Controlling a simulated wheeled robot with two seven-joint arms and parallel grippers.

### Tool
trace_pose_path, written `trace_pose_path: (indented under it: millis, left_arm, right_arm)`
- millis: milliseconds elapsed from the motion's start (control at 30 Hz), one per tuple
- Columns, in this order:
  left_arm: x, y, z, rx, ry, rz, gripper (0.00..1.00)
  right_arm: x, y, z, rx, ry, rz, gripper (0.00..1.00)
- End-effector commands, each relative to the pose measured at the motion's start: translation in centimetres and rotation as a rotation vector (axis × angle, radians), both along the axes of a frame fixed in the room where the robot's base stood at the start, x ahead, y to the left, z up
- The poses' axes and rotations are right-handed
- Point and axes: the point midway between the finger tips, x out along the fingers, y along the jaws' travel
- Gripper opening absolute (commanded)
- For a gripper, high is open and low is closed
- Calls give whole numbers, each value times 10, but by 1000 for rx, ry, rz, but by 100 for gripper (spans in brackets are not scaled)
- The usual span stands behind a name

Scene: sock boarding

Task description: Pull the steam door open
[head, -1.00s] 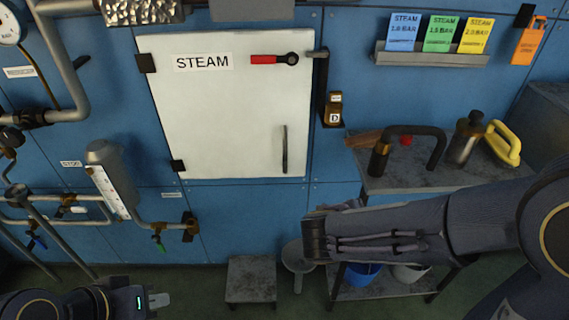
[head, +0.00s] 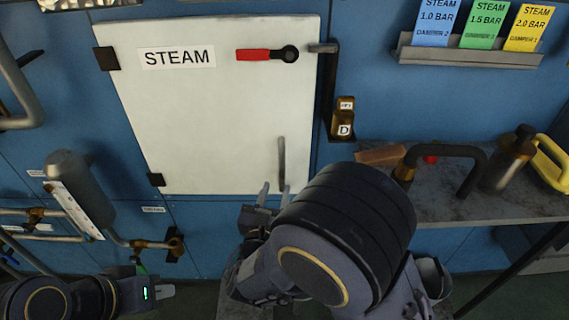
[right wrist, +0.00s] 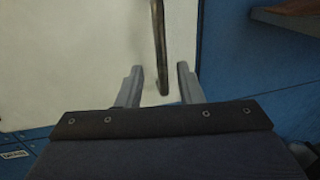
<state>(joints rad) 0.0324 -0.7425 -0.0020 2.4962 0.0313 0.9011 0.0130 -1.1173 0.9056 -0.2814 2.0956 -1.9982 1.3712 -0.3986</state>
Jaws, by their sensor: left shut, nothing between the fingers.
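The white steam door (head: 210,110) is shut flat against the blue wall, with hinges on its left edge. Its red-handled latch (head: 262,55) lies level near the top right. The vertical grey door handle (head: 282,160) is at the lower right of the door. My right gripper (head: 273,192) is open just below the handle, pointing up at the door. In the right wrist view the handle (right wrist: 159,45) runs down between the two open fingers (right wrist: 158,82), with clear gaps on both sides. My left gripper (head: 160,291) is shut and empty at the lower left, far from the door.
A grey shelf (head: 450,205) at the right holds a black bent-handled tool (head: 445,152), a bottle (head: 508,160) and a yellow-handled item (head: 552,165). Pipes and valves are at the lower left.

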Motion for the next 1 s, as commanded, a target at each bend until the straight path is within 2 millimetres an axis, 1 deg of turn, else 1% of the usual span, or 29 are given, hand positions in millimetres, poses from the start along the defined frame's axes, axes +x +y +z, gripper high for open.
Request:
trace_pose_path:
  millis: [300,400,567,800,833,867,1000]
  left_arm:
    - [0,0,-2,0,0,0,0]
    - [0,0,-2,0,0,0,0]
    - [0,0,-3,0,0,0,0]
    - [0,0,-2,0,0,0,0]
    - [0,0,-2,0,0,0,0]
    - [0,0,-2,0,0,0,0]
    - [0,0,-2,0,0,0,0]
  right_arm:
    - [49,-12,0,1,0,-6,33]
    - [60,-13,0,2,0,-5,33]
    - [70,-15,0,2,1,-2,33]
    - [72,-15,0,2,1,-2,33]
    - [71,-15,0,2,1,-2,32]
    - [71,-15,0,2,1,-3,28]
    - [71,-15,0,2,1,-3,10]
